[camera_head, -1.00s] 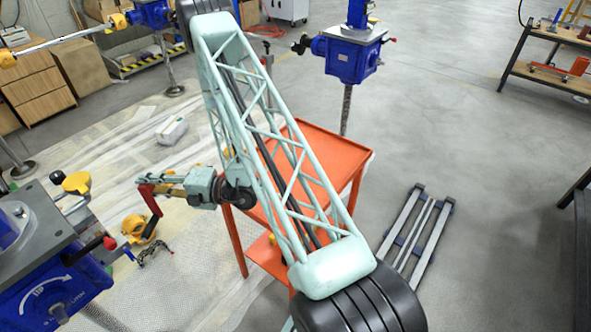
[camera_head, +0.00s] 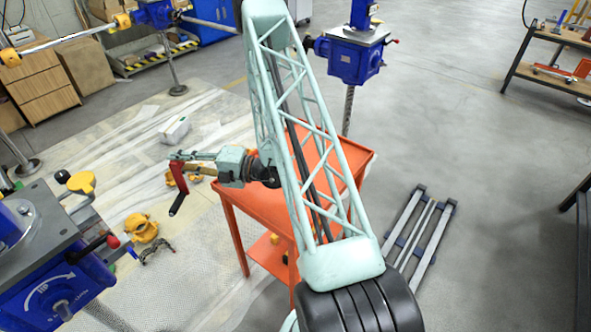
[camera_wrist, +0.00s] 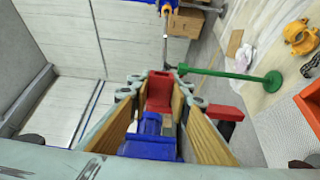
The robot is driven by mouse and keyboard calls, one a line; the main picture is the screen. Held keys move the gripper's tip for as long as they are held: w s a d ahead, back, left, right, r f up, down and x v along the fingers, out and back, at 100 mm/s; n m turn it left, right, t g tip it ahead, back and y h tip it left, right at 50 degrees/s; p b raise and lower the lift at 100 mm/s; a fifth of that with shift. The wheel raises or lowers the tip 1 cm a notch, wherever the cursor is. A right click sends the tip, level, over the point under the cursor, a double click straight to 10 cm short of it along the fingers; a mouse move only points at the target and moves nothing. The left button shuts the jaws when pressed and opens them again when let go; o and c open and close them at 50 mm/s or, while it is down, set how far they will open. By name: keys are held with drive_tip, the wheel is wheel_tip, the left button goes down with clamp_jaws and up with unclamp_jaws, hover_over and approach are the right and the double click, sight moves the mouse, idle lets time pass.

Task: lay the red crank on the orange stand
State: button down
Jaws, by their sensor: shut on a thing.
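The red crank (camera_head: 178,184) is held at the tip of my gripper (camera_head: 188,162), its arm hanging down with a dark handle end. In the wrist view, red parts of the crank (camera_wrist: 160,92) show between the tan finger pads. The orange stand (camera_head: 232,201) is a table with a flat top and a lower shelf, right of the crank. The gripper and crank are left of the stand's top in the head view, and my arm hides part of that top. An orange edge of the stand (camera_wrist: 309,103) shows at the right of the wrist view.
A blue jack (camera_head: 60,290) with levers stands at the lower left. Another blue jack (camera_head: 350,58) stands behind the stand. Yellow parts (camera_head: 140,227) lie on the floor left of the stand. Metal rails (camera_head: 418,235) lie to its right. Open floor surrounds these.

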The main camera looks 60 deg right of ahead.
drive_tip(key=s+d+r+m+h, duration=0.1)
drive_tip(key=s+d, duration=0.4)
drive_tip(key=d, duration=0.3)
drive_tip(key=s+d+r+t+h+p, duration=0.1)
drive_tip(key=s+d, duration=0.3)
drive_tip(key=d, duration=0.4)
drive_tip(key=s+d+r+m, duration=0.1)
drive_tip(key=s+d+r, duration=0.1)
drive_tip(key=s+d, duration=0.5)
drive_tip(key=s+d+m+h, duration=0.1)
drive_tip(key=s+d+h, duration=0.2)
drive_tip(key=s+d, duration=1.4)
drive_tip(key=s, duration=0.3)
drive_tip(key=shift+d+r+m+t+h, duration=0.25)
drive_tip(key=shift+d+m+t+h, duration=0.05)
drive_tip(key=shift+d+m, duration=0.1)
drive_tip(key=shift+w, duration=0.15)
drive_tip(key=w+f+b, duration=0.1)
drive_tip(key=w, duration=1.3)
drive_tip(key=shift+w+f, duration=0.2)
drive_tip(key=shift+w, duration=0.1)
